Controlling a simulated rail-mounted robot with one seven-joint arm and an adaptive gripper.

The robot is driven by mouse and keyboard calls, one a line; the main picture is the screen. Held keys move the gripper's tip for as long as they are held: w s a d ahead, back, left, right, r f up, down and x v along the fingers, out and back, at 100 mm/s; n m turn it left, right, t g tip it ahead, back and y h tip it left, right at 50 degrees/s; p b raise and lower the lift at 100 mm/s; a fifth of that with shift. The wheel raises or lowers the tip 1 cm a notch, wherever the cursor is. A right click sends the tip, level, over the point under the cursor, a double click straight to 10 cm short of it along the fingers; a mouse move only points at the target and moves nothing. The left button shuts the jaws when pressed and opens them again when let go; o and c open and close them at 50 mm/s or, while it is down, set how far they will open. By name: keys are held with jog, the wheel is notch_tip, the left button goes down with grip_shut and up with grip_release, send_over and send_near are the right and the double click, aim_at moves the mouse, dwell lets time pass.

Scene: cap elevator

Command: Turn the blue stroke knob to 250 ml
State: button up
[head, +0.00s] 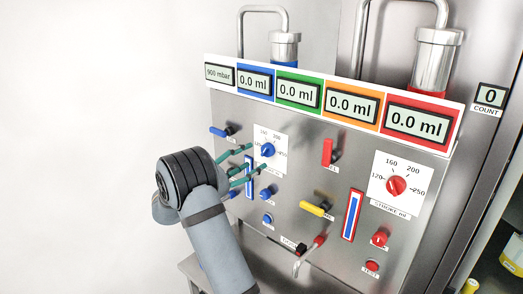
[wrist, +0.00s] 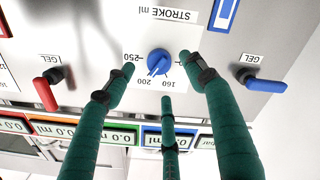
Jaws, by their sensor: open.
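The blue stroke knob (head: 267,150) sits on a white dial card on the steel panel, under the blue display (head: 255,82) reading 0.0 ml. In the wrist view the picture is upside down and the knob (wrist: 159,60) is near the middle. Its ridge appears to point to the 160–200 side of the scale; the exact setting is hard to tell. The 250 mark (wrist: 132,57) lies left of it there. My gripper (head: 252,163) is open, its three green fingers spread around the knob, with visible gaps and no clear contact.
A blue lever (head: 219,131) is up-left of the fingers and a blue slot (head: 249,177) is below the knob. A red lever (head: 328,152), yellow lever (head: 317,209) and red stroke knob (head: 397,186) stand to the right. Free room lies left of the panel.

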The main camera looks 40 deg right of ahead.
aim_at(264, 154)
jog(key=d, duration=0.2)
jog(key=d+p, duration=0.2)
jog(key=d, duration=0.1)
jog(key=shift+w+d+r, duration=0.1)
jog(key=shift+d+r, duration=0.2)
jog(key=shift+d, duration=0.05)
jog(key=shift+w+d+f, duration=0.2)
jog(key=shift+w+d, duration=0.1)
jog(key=shift+d, duration=0.1)
jog(key=shift+c, duration=1.2)
jog(key=shift+f, duration=0.1)
jog(key=c, duration=0.9)
